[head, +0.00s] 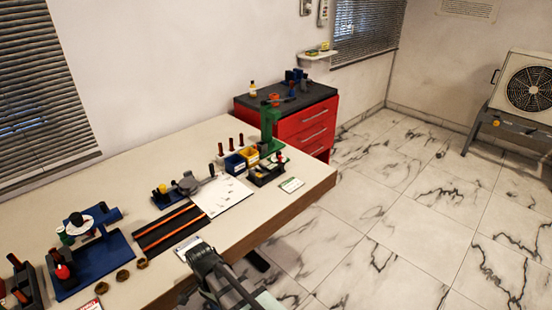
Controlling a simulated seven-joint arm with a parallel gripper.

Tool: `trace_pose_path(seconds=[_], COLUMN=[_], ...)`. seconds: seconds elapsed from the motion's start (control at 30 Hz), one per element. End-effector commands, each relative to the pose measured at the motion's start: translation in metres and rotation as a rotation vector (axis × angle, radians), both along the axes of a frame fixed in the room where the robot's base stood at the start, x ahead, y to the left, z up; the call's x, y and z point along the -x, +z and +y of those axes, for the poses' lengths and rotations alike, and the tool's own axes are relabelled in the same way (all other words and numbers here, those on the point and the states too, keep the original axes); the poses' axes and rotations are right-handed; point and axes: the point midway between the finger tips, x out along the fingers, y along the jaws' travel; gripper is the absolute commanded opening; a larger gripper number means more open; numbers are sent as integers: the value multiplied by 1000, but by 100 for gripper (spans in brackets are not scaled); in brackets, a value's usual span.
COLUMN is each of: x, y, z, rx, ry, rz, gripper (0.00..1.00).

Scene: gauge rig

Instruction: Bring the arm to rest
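My arm (224,284) shows at the bottom centre of the head view as dark grey, jointed parts. It is at the front edge of the long workbench (165,150), and its upper end overlaps the bench edge beside a small white card (187,247). I cannot make out two separate fingertips on my gripper, so its opening is hidden or too small to tell. I see nothing clearly held.
The bench carries a blue fixture (95,262), a black mat with orange strips (170,228), a white sheet (222,195), a green press (270,125) and small bins. A red drawer cabinet (315,128) stands behind. The marble floor (400,220) at right is mostly clear.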

Motion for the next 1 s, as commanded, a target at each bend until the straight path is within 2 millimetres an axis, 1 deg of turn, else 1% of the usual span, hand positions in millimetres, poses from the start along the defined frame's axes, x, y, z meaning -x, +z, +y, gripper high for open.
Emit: trace_pose_path(seconds=[0.03, 0.23, 0.4, 0.47, 0.6, 0.77, 0.9, 1.0], x=[-1, -3, 6, 11, 27, 52, 78, 99], y=[-14, -63, -102, -115, -143, -171, -194, -208], z=[-19, -81, -132, -150, -190, -231, -264, -285], rx=[-4, -48, -93, -111, -159, -219, -277, -322], ry=[12, 91, 158, 181, 236, 297, 351, 389], rz=[20, 86, 142, 160, 203, 248, 283, 304], gripper=[54, 54, 54, 54, 54, 54, 54, 54])
